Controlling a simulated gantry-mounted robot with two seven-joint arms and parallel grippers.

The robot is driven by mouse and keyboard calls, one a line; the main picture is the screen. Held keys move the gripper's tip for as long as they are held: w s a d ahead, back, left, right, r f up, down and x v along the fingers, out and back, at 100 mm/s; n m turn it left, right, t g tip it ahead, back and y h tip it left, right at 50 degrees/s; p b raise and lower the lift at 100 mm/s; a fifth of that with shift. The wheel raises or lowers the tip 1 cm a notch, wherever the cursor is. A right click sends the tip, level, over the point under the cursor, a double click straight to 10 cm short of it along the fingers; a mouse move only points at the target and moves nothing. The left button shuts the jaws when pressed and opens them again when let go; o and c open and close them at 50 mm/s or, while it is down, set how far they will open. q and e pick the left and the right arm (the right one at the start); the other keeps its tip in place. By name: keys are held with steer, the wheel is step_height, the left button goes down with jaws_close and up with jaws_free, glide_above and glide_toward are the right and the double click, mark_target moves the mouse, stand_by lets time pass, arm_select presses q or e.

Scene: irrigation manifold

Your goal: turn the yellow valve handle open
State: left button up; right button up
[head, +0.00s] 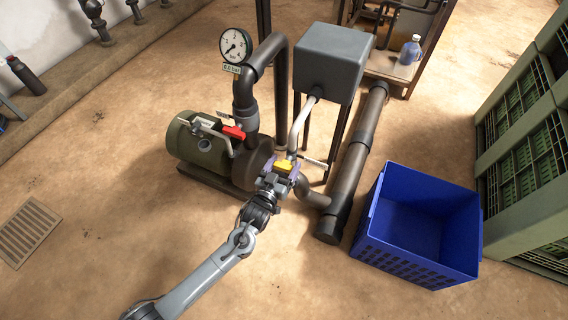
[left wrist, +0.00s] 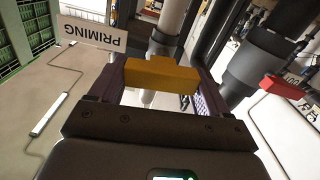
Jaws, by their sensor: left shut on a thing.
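The yellow valve handle (head: 285,166) is a short block on the pipework just right of the green pump's dark front housing. It also shows in the left wrist view (left wrist: 160,75), lying crosswise between the two purple-grey fingers. My left gripper (head: 281,172) reaches it from the front and is shut on it, with a finger at each end of the block. A white tag reading "PRIMING" (left wrist: 92,32) stands beside the handle, upside down in the left wrist view. The valve body under the handle is mostly hidden. My right gripper is in neither view.
A red handle (head: 234,132) sits close by, left of the yellow one. A pressure gauge (head: 235,46) tops the dark pipe behind. A grey box tank (head: 333,58) stands behind right. A blue crate (head: 407,263) is at right. The floor at front left is clear.

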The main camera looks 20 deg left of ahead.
arm_select(q)
steer(key=n+p, duration=0.3)
steer(key=shift+a+r, duration=0.1)
steer(key=shift+r, duration=0.05)
steer(key=n+p, duration=0.3)
steer(key=n, duration=0.2)
steer(key=shift+a, duration=0.15)
steer(key=n, duration=0.1)
steer(key=n+p, duration=0.1)
steer(key=n, duration=0.1)
steer(key=n+p, duration=0.1)
steer(key=shift+f, duration=0.25)
steer(key=shift+a+f+n+p, duration=0.15)
steer(key=shift+n+p, duration=0.35)
steer(key=shift+n, duration=0.7)
steer(key=shift+d+f+n+p, duration=0.1)
steer(key=shift+n+p, duration=0.4)
steer(key=shift+n, duration=0.7)
steer(key=o, duration=1)
steer(key=shift+c, duration=0.2)
steer(key=shift+s, duration=0.1)
